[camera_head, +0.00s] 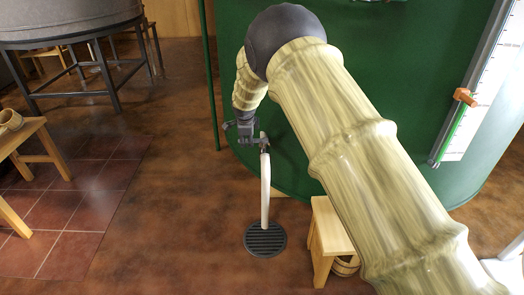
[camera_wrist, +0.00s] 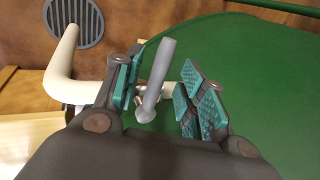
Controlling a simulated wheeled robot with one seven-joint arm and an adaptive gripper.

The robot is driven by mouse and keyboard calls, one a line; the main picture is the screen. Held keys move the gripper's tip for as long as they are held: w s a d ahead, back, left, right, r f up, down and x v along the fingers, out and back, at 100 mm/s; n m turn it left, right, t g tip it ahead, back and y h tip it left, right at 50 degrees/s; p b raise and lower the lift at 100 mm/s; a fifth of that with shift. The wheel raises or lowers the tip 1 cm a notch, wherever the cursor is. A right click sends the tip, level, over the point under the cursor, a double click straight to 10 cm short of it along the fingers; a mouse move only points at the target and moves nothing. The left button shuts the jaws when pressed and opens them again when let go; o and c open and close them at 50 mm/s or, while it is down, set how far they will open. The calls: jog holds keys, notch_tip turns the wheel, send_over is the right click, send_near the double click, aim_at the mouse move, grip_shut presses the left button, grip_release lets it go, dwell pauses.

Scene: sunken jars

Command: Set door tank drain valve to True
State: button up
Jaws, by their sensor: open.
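The drain valve's grey lever (camera_wrist: 159,78) stands up between my gripper's (camera_wrist: 165,88) open fingers in the wrist view. The lever has a clear gap to the right finger pads and is close to the left ones; I cannot tell if it touches them. The valve sits on a white drain pipe (camera_wrist: 62,62) by the green tank (camera_wrist: 250,70). In the head view my gripper (camera_head: 246,132) is at the top of the white pipe (camera_head: 265,185), against the tank's lower wall (camera_head: 285,165); there my gripper hides most of the valve.
A round floor drain (camera_head: 265,240) lies under the pipe. A wooden stool (camera_head: 331,235) stands right of it, with a wooden bucket (camera_head: 345,265) beside it. A level gauge (camera_head: 470,90) is on the tank at right. Brown floor at left of the pipe is free.

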jog(key=shift+b+x, duration=0.45)
jog(key=shift+x, duration=0.9)
